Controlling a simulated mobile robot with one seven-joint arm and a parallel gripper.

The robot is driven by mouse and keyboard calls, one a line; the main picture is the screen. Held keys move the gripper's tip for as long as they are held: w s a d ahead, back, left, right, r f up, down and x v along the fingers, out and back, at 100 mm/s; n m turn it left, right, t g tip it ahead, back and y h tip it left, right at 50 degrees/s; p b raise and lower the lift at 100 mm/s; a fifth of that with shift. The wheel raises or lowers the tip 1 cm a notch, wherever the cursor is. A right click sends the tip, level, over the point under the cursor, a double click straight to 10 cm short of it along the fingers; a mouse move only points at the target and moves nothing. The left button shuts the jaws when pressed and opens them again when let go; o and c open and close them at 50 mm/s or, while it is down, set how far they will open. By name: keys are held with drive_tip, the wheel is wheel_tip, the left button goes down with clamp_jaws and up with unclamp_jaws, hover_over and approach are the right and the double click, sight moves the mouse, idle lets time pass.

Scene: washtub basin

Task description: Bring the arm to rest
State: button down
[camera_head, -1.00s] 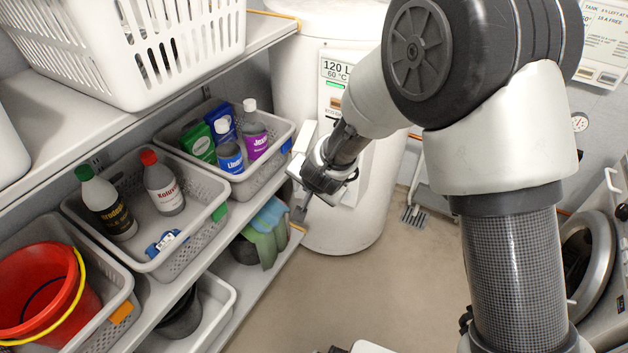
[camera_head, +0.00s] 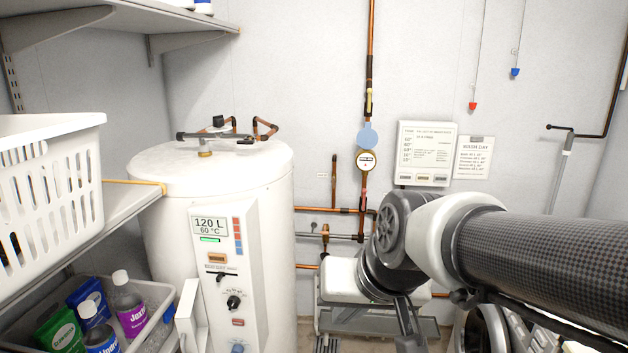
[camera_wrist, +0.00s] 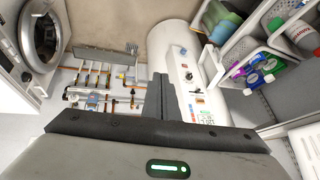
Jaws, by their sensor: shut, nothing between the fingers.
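My arm (camera_head: 560,258) reaches in from the right edge of the head view and bends at a dark round joint in front of the back wall. Its lower end runs out of the bottom of that view, so I cannot make out the fingertips there. In the wrist view my gripper (camera_wrist: 160,82) shows as two dark fingers pressed together with nothing between them. The fingers are seen against the white water heater and the wall pipes, apart from them as far as I can tell.
The water heater (camera_head: 222,190) stands left of my arm. A white laundry basket (camera_head: 48,195) sits on the left shelf, above a grey crate (camera_head: 158,300) of bottles. Copper pipes (camera_head: 368,80) run up the back wall. A round-door washer (camera_wrist: 42,42) shows in the wrist view.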

drive_tip(key=s+d+r+h, duration=0.1)
drive_tip(key=s+d+h, duration=0.1)
drive_tip(key=s+d, duration=0.7)
wheel_tip(320, 180, up, 12)
drive_tip(key=p, duration=1.2)
drive_tip(key=shift+d+r+m, duration=0.15)
drive_tip(key=shift+m, duration=0.15)
drive_tip(key=shift+s, duration=0.1)
